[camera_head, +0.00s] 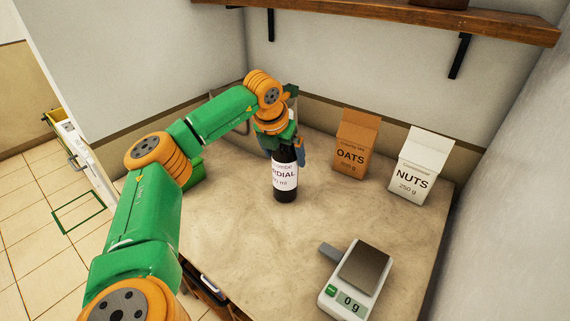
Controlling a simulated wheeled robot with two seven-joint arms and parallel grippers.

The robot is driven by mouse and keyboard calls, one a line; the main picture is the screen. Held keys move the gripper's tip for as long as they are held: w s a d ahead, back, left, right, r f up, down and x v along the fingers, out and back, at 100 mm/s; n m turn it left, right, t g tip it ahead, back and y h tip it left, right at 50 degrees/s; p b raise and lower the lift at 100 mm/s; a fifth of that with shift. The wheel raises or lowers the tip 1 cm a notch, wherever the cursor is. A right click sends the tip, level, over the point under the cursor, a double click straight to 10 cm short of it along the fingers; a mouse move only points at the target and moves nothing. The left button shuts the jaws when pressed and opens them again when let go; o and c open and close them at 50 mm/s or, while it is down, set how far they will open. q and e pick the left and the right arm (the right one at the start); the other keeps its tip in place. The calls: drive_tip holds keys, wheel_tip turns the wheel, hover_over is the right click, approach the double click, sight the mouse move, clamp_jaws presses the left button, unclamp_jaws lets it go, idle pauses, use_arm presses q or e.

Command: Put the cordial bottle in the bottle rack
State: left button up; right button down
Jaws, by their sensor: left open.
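The cordial bottle (285,182) is dark with a white label and stands upright on the worktop. My left gripper (284,149) is open at the bottle's upper part, with its fingers close beside the neck. The gripper hides the top of the bottle, and I cannot tell whether the fingers touch it. I cannot clearly make out a bottle rack; my left arm covers part of the worktop's left side. My right gripper is not in view.
An oats box (350,158) and a nuts box (410,180) stand to the right, near the wall. A kitchen scale (365,264) sits at the front right. A wooden shelf (400,14) on brackets hangs above. The middle of the worktop (300,228) is clear.

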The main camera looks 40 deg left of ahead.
use_arm(q)
drive_tip(key=shift+w+f, duration=0.1)
clamp_jaws()
drive_tip(key=shift+w, duration=0.1)
idle(0.3)
